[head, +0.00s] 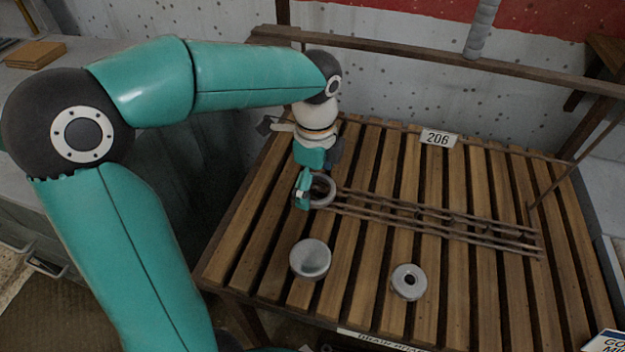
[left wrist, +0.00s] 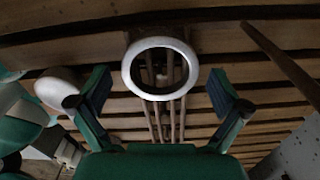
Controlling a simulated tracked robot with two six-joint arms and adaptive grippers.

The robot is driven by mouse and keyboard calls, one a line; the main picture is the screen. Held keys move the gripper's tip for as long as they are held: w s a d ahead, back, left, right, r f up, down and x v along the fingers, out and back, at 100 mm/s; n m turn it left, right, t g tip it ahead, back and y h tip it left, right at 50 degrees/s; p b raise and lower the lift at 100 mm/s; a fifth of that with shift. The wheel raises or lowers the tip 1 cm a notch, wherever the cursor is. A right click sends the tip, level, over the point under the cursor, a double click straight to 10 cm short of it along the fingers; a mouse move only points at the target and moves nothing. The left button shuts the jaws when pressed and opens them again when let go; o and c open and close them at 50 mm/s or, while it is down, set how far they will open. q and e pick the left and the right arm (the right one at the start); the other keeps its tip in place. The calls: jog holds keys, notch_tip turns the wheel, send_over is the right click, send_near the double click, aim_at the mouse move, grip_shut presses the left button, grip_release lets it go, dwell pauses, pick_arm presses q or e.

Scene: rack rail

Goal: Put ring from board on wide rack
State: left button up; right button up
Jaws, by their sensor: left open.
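A grey ring (head: 331,190) is at the left end of the wide rack, a row of thin parallel rails (head: 440,222) on the slatted wooden board (head: 480,290). Whether it rests on the rails or beside them I cannot tell. My left gripper (head: 305,190) is open at the ring's left side, partly hiding it. In the left wrist view the ring (left wrist: 128,68) appears between the open fingers of the left gripper (left wrist: 160,92), with gaps on both sides; the rails show through its hole. My right gripper is not in view.
A grey cup-like piece (head: 298,258) and a thick grey disc with a small hole (head: 398,286) stand on the front slats. A plate marked 206 (head: 438,138) is at the back. A wooden beam (head: 440,58) runs behind. The right-hand slats are clear.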

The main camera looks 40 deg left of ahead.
pick_arm(q)
jog(key=shift+r, duration=3.7)
